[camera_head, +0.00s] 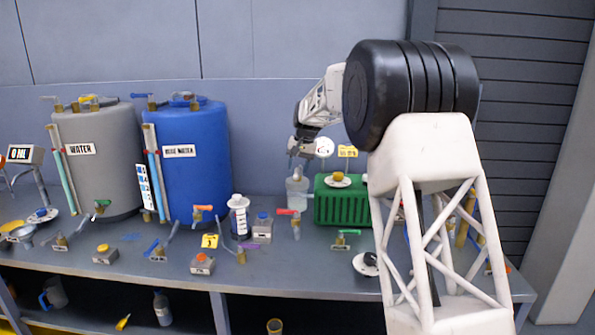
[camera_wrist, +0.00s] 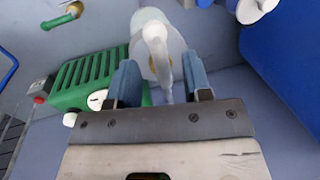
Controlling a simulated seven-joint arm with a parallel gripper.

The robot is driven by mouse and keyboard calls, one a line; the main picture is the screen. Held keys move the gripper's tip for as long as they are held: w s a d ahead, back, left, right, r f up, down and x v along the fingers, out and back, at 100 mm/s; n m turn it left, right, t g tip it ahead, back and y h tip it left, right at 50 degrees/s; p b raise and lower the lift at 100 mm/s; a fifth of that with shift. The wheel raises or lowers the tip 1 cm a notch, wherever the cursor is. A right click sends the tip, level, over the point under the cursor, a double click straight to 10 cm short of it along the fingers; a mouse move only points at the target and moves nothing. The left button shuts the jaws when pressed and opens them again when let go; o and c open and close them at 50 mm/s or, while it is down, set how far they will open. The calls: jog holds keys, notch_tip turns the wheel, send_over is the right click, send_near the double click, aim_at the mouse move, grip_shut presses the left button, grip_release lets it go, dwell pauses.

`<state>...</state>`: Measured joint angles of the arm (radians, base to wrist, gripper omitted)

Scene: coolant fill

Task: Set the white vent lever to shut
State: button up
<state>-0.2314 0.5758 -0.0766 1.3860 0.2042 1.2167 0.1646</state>
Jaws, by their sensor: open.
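A white lever (camera_wrist: 158,50) shows in the wrist view, above a pale translucent vessel (camera_wrist: 142,20) with a brass-coloured part beneath the lever. The lever runs lengthwise between the two blue-grey fingers of my gripper (camera_wrist: 160,75). The fingers are open, with a gap visible on each side of the lever. In the head view my gripper (camera_head: 299,155) points down just above the vessel (camera_head: 297,192), left of the green ribbed block (camera_head: 342,206). The lever cannot be made out clearly there.
The green block also shows at left in the wrist view (camera_wrist: 85,80). A red-handled valve (camera_head: 290,212) stands in front of the vessel, and a green-handled valve (camera_head: 346,234) is at the front. A grey tank (camera_head: 95,175) and blue tank (camera_head: 188,180) stand left.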

jog(key=shift+a+f, duration=0.15)
jog(key=shift+f, duration=0.6)
grip_shut()
